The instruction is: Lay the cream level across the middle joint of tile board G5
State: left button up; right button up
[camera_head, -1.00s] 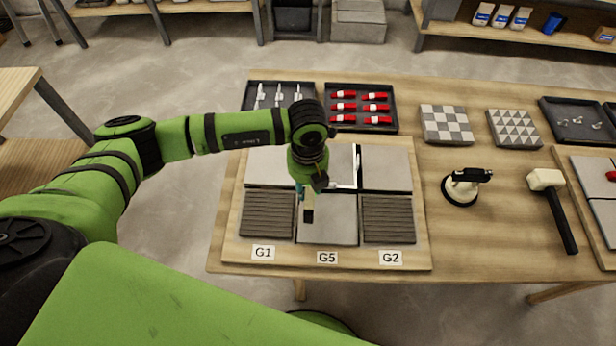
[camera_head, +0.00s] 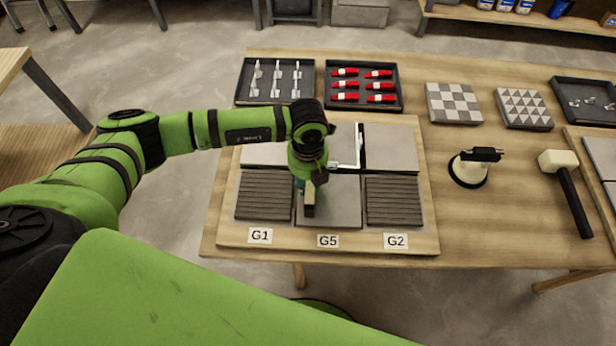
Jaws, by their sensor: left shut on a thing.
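Tile board G5 (camera_head: 226,236) lies on the wooden table, with grey tiles behind and a plain grey tile (camera_head: 340,208) at the front between two ribbed dark ones. A white L-shaped strip (camera_head: 345,165) shows at the joints behind. My left gripper (camera_head: 308,204) points down over the left part of the front middle tile. It is shut on a small light and dark piece, which I take to be the cream level; the wrist hides most of it. I cannot tell whether it touches the tile. My right gripper is not in view.
Behind the board are a tray of light pieces (camera_head: 241,98) and a tray of red pieces (camera_head: 328,101). To the right are two patterned tiles (camera_head: 454,104), a cream and black suction-type holder (camera_head: 468,173) and a mallet (camera_head: 572,195). The table between them is clear.

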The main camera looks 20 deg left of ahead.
pick_arm(q)
jog(key=shift+f, duration=0.25)
dwell(0.6)
jog(key=o, duration=1.2)
jog(key=shift+r, duration=0.1)
notch_tip(320, 180, up, 12)
jog(key=shift+f, duration=0.1)
jog(key=shift+s, duration=0.1)
